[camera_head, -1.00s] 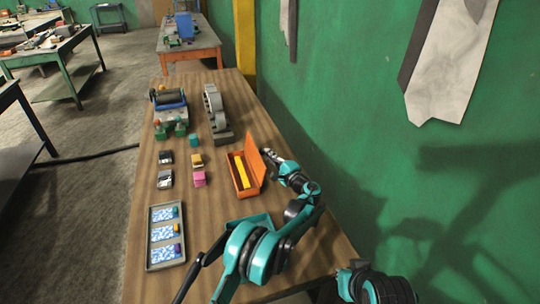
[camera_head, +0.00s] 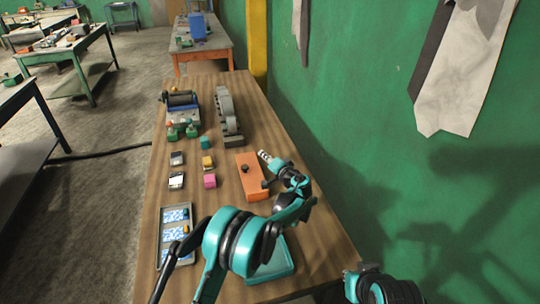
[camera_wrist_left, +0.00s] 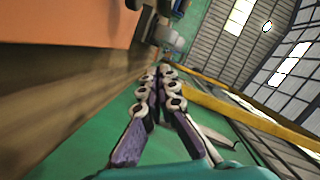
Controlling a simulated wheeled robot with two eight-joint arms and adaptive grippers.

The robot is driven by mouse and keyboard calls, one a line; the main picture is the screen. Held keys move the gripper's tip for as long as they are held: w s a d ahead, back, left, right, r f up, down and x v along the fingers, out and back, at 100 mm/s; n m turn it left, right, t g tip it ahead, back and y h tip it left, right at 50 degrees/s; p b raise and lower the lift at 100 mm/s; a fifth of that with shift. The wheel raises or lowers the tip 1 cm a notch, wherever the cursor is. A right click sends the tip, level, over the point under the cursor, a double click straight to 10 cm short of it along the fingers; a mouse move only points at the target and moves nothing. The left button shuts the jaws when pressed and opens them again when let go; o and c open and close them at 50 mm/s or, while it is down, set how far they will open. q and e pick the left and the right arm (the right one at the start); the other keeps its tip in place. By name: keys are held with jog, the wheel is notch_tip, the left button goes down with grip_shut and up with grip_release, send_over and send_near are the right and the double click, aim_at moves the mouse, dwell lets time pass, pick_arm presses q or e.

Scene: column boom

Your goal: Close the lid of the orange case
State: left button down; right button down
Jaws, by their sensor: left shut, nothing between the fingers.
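The orange case (camera_head: 250,188) lies on the wooden table. Its lid is down over the box, with a small dark knob-like part on top, and its inside is hidden. My left gripper (camera_head: 264,156) is shut and empty, at the far right side of the case. In the left wrist view, the closed fingers (camera_wrist_left: 160,90) point away from the camera, and a blurred orange surface of the case (camera_wrist_left: 70,22) fills the upper left. I cannot tell whether the fingers touch the case. My right gripper is not in view.
Pink (camera_head: 210,181) and yellow (camera_head: 207,162) blocks stand left of the case. A grey tray (camera_head: 163,237) lies at the front left and a teal tray (camera_head: 290,262) at the front. A grey machine (camera_head: 229,117) stands behind. A green wall (camera_head: 350,110) is at right.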

aim_at(246, 175)
pick_arm(q)
jog(key=shift+s+a+n+h, duration=0.2)
jog(key=shift+a+n+h, duration=0.05)
jog(key=shift+a+n, duration=0.35)
jog(key=shift+s+a+n+h, duration=0.2)
jog(key=shift+a+n+h, duration=0.05)
jog(key=shift+a+n, duration=0.35)
jog(key=shift+s+a+f+n+h, duration=0.15)
jog(key=shift+a+f+n+h, duration=0.1)
jog(key=shift+a+n, duration=0.25)
jog(key=shift+s+a+f+n+h, duration=0.15)
jog(key=shift+a+n+h, duration=0.1)
jog(key=shift+a+n, duration=0.25)
jog(key=shift+s+a+f+n+h+b, duration=0.25)
jog(key=shift+a+f+n+h+b, duration=0.2)
jog(key=shift+a+n, duration=0.4)
jog(key=shift+s+a+f+n+h+b, duration=0.25)
jog(key=shift+a+f+n+h+b, duration=0.3)
jog(key=shift+f+n, duration=0.5)
jog(key=shift+a+r+n, duration=0.1)
jog(key=shift+r+n, duration=0.1)
jog(key=shift+n, duration=0.1)
